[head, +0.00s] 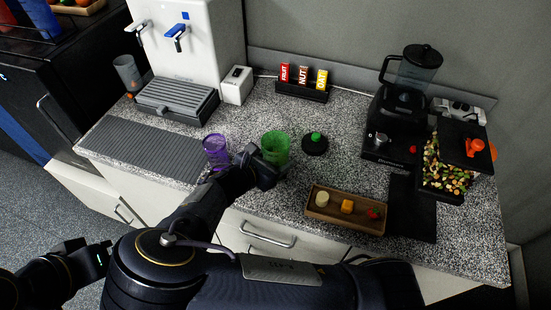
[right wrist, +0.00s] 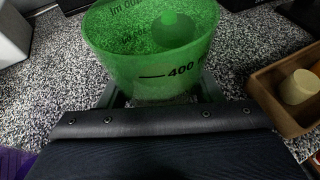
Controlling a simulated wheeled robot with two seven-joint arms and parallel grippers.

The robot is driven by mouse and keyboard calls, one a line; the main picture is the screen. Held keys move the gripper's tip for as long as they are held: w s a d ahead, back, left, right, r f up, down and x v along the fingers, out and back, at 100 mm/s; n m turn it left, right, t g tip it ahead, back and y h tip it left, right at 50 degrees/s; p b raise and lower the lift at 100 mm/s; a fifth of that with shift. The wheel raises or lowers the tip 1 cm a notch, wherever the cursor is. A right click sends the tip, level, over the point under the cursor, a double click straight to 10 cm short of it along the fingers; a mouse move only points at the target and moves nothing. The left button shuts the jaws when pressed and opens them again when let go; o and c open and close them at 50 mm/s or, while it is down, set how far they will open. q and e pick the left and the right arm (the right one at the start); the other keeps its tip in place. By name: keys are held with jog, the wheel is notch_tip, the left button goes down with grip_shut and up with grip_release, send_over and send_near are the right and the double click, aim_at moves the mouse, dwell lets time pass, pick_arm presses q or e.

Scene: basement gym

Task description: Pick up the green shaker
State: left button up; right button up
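The green shaker (head: 275,147) is a translucent, upright cup on the speckled counter. In the right wrist view the green shaker (right wrist: 150,50) fills the top middle, with a "400" marking facing me. My right gripper (head: 270,168) is low at its near side. In the right wrist view the fingers of my right gripper (right wrist: 160,96) stand apart on either side of the shaker's narrow lower part; contact is not clear. The fingertips are partly hidden by the cup. My left gripper (head: 92,254) is at the lower left, away from the counter, its opening unclear.
A purple cup (head: 215,149) stands close left of my right gripper. A black lid with a green knob (head: 315,143) lies just right of the shaker. A wooden tray (head: 345,221) with small food pieces is at the front right. A blender (head: 408,95) stands farther right.

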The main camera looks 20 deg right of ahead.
jog(key=c, duration=0.4)
jog(key=shift+r, duration=0.1)
notch_tip(320, 180, up, 10)
jog(key=shift+f, duration=0.25)
notch_tip(320, 180, up, 5)
jog(key=p, duration=0.5)
send_over(276, 135)
jog(key=s, duration=0.3)
jog(key=shift+a+r, duration=0.2)
jog(key=shift+a, duration=0.25)
jog(key=shift+d+f, duration=0.1)
jog(key=shift+f, duration=0.05)
